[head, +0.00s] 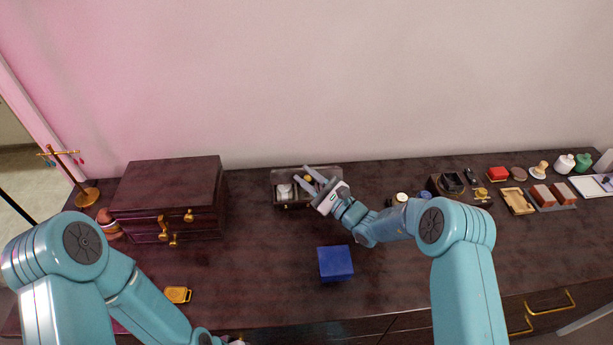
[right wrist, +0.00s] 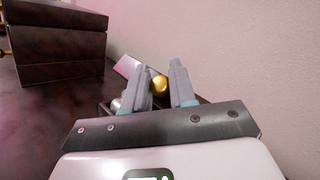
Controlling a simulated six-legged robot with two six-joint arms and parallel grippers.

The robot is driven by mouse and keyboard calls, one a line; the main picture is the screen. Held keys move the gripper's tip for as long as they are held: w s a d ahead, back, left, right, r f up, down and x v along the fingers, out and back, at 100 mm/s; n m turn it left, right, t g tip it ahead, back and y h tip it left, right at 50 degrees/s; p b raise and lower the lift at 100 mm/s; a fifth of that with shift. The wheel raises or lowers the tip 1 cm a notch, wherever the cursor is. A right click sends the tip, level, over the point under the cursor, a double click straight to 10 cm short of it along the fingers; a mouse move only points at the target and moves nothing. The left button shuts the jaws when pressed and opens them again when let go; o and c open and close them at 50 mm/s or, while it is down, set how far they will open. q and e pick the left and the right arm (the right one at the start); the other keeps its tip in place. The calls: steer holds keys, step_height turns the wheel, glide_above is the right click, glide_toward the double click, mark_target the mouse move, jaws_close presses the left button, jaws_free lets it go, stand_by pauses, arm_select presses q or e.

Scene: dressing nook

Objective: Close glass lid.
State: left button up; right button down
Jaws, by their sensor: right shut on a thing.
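A small dark box (head: 291,206) with a glass lid (head: 284,174) stands near the wall, at the middle of the head view. The clear lid looks raised at the back of the box; its exact angle is hard to tell. A pale round item lies in the box's left part. My right gripper (head: 312,180) reaches over the box's right part from the right. Its fingers are shut on a gold knob (right wrist: 159,82), seen between them in the right wrist view, which seems to belong to the lid.
A dark drawer chest (head: 170,187) stands left of the box, with a brass stand (head: 87,197) beyond it. A blue box (head: 335,263) lies in front. Several small items crowd the right side.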

steer(key=shift+s+f, duration=0.2)
steer(key=shift+f, duration=0.05)
